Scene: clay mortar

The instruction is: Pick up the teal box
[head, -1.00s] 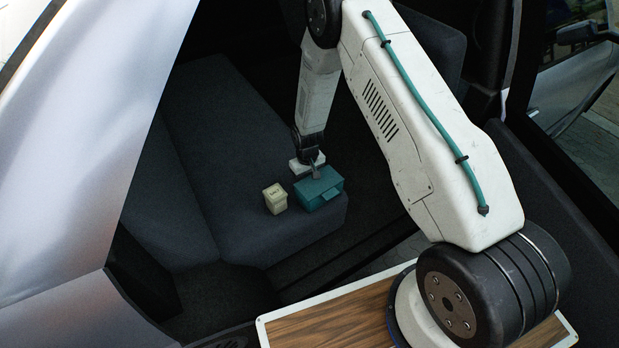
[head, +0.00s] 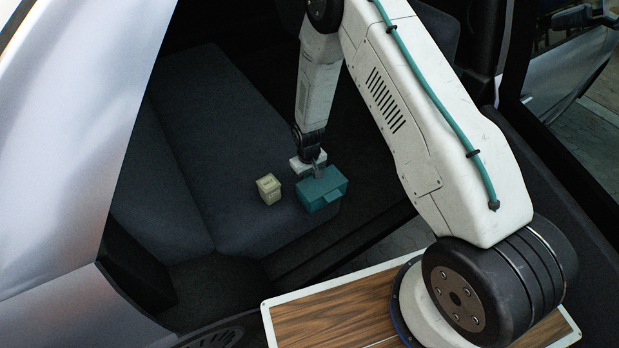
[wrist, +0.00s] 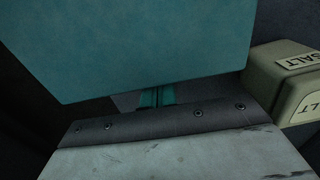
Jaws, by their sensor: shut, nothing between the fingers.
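The teal box (head: 323,191) is on the dark seat near its front right corner in the head view. Whether it rests fully on the seat is not clear. In the wrist view its broad teal face (wrist: 130,45) fills the upper part, close to the camera. My gripper (head: 317,172) points down at the box's far upper edge and overlaps it in the picture. Its jaws are shut with nothing held. The fingertips are small and partly hidden, so contact with the box cannot be told.
A cream box marked SALT (head: 268,189) stands left of the teal box with a small gap; it is at the right in the wrist view (wrist: 285,85). The dark seat (head: 220,130) is bare to the left and behind. A vehicle door frame (head: 80,130) borders the left.

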